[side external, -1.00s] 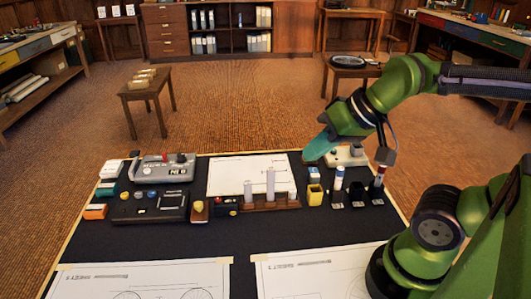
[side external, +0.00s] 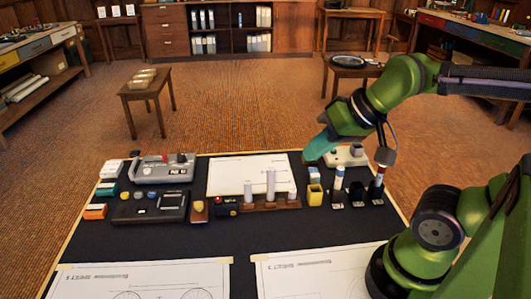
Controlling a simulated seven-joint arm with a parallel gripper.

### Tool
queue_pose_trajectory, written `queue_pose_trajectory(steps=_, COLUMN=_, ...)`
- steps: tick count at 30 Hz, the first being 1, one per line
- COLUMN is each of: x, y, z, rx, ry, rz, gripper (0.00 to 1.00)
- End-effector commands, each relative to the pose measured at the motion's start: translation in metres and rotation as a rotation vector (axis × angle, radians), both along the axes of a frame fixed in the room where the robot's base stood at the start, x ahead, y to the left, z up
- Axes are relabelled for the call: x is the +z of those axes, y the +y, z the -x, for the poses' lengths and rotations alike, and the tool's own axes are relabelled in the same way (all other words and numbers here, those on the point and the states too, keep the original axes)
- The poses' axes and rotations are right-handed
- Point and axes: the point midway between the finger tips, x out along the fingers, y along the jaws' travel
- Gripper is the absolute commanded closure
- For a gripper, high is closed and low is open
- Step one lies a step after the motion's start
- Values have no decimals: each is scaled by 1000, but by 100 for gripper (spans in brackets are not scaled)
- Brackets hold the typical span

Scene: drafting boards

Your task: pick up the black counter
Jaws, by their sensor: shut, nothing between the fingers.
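I cannot tell for sure which piece is the black counter. A small black piece (side external: 135,154) sits at the far left corner of the dark board, and a black block (side external: 357,189) stands at the right between two upright sticks. My gripper (side external: 384,157) hangs at the right end of the board with its fingers together and empty. In the picture it is just above the blue, red and white stick (side external: 378,185). Whether it touches that stick is not clear.
The white and blue stick (side external: 338,183), yellow cup (side external: 314,195) and wooden rack of grey pegs (side external: 270,203) stand left of my gripper. A grey device (side external: 163,172) and a black device (side external: 150,207) fill the left side. The board's middle front (side external: 240,240) is clear.

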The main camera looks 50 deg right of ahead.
Motion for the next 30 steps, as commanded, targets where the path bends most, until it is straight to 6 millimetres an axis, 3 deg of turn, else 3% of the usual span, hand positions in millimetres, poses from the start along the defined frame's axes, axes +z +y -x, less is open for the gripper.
queue_pose_trajectory(steps=2, x=0, y=0, z=0, rx=0, ry=0, rz=0, gripper=94)
queue_pose_trajectory(steps=13, x=0, y=0, z=0, rx=0, ry=0, rz=0, gripper=37)
queue_pose_trajectory(steps=21, x=0, y=1, z=0, rx=3, ry=1, rz=0, gripper=36)
queue_pose_trajectory(steps=25, x=-12, y=4, z=-4, rx=16, ry=56, rz=0, gripper=36)
queue_pose_trajectory(steps=30, x=-19, y=12, z=-40, rx=82, ry=169, rz=41, gripper=36)
